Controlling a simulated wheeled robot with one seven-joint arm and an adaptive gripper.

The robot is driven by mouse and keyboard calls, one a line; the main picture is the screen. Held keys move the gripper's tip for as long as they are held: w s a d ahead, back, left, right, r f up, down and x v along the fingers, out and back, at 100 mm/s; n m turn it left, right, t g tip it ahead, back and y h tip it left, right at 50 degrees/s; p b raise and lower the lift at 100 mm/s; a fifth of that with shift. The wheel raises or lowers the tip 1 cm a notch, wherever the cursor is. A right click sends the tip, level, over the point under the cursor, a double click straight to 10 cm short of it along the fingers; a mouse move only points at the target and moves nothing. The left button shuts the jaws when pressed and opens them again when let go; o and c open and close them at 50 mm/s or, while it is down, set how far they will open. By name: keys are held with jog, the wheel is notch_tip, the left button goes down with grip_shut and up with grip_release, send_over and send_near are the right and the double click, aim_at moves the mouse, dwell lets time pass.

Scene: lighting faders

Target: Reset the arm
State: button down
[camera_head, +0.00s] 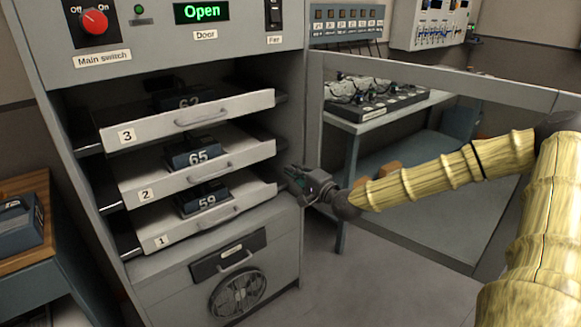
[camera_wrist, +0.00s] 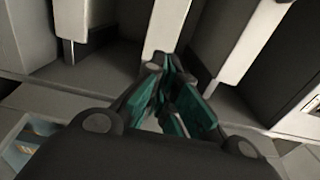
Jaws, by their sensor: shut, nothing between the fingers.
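My arm reaches in from the right in the head view. My gripper (camera_head: 301,181) is at the right edge of the open cabinet (camera_head: 290,235), close to the front corner of drawer 1 (camera_head: 215,219). It also shows in the wrist view (camera_wrist: 172,65), with its green-lined fingers together and nothing between them. I cannot tell whether it touches the cabinet or the drawer.
Drawers 2 (camera_head: 205,170) and 3 (camera_head: 200,115) are also slid out, with numbered blocks inside. The open door (camera_head: 440,75) stands behind my arm. A side table (camera_head: 30,212) is at the left. Grey floor (camera_head: 370,290) is clear in front.

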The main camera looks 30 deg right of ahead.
jog(key=shift+s, duration=0.2)
jog(key=shift+f, duration=0.1)
jog(key=s+a+f+n+g+y, duration=0.1)
jog(key=s+a+f+n+g, duration=0.2)
jog(key=s+a+f, duration=0.4)
jog(key=s+a+f+n+g, duration=0.25)
jog(key=a+f, duration=0.25)
jog(key=f, duration=0.5)
jog(key=s+a+f+n+g+y, duration=0.1)
jog(key=s+a+f+n+g, duration=0.25)
jog(key=a+f, duration=0.4)
jog(key=s+a+f+n+g+h, duration=0.1)
jog(key=s+a+f+n+g, duration=0.2)
jog(key=s+f, duration=0.6)
jog(key=s+a+f+n+g+h, duration=0.1)
jog(key=s+f+n+g, duration=0.15)
jog(key=s, duration=0.85)
jog(key=s+a+f+n+g+h, duration=0.15)
jog(key=s+f+g, duration=0.25)
jog(key=s, duration=0.8)
notch_tip(320, 180, up, 14)
jog(key=p, duration=1.3)
jog(key=shift+w+a+n+p, duration=0.15)
jog(key=shift+a+n+p, duration=0.05)
jog(key=shift+n+p, duration=0.15)
jog(key=shift+t, duration=0.25)
